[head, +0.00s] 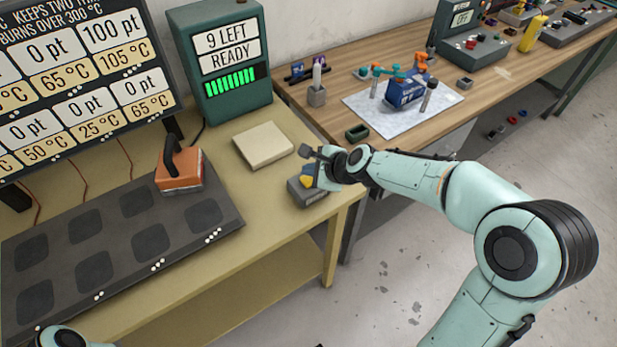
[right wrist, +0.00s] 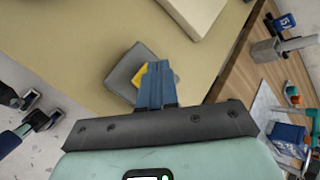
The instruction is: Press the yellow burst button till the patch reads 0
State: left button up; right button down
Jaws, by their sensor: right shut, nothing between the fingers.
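The yellow button (head: 306,182) sits on a small dark grey box (head: 309,194) at the front right corner of the tan bench. My right gripper (head: 311,166) is shut and empty over the button. In the right wrist view its blue fingertips (right wrist: 157,75) overlap the yellow button (right wrist: 140,75), which is partly hidden; I cannot tell whether they touch. The readout board (head: 80,75) shows several patches at 0 pt and one at 100 pt, 105 °C. The dark mat (head: 120,240) bears square patches. The green box's screen (head: 228,48) reads "9 LEFT" and "READY".
An orange iron (head: 180,172) stands on the mat's far right. A cream block (head: 263,145) lies on the bench behind the button box. A wooden bench (head: 335,105) with small parts is at the right. Part of my left arm shows at the bottom left.

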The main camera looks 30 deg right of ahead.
aim_at(310, 180)
pick_arm(q)
jog(key=shift+f, duration=0.1)
pick_arm(e)
jog(key=shift+f, duration=0.1)
dwell(0.6)
pick_arm(q)
jog(key=shift+s+f+b, duration=0.2)
jog(key=shift+f+b, duration=0.1)
jog(key=shift+b, duration=0.05)
pick_arm(e)
jog(key=shift+f, duration=0.35)
pick_arm(q)
jog(key=shift+s+f+b, duration=0.2)
jog(key=shift+f+b, duration=0.25)
jog(key=shift+f, duration=0.05)
pick_arm(e)
jog(key=shift+f, duration=0.55)
pick_arm(q)
jog(key=shift+r, duration=0.15)
pick_arm(e)
jog(key=shift+r, duration=0.15)
pick_arm(q)
jog(key=shift+w+r+p, duration=0.5)
jog(key=shift+r+p, duration=0.4)
jog(key=shift+p, duration=0.05)
pick_arm(e)
jog(key=shift+r, duration=0.8)
jog(key=shift+r, duration=0.1)
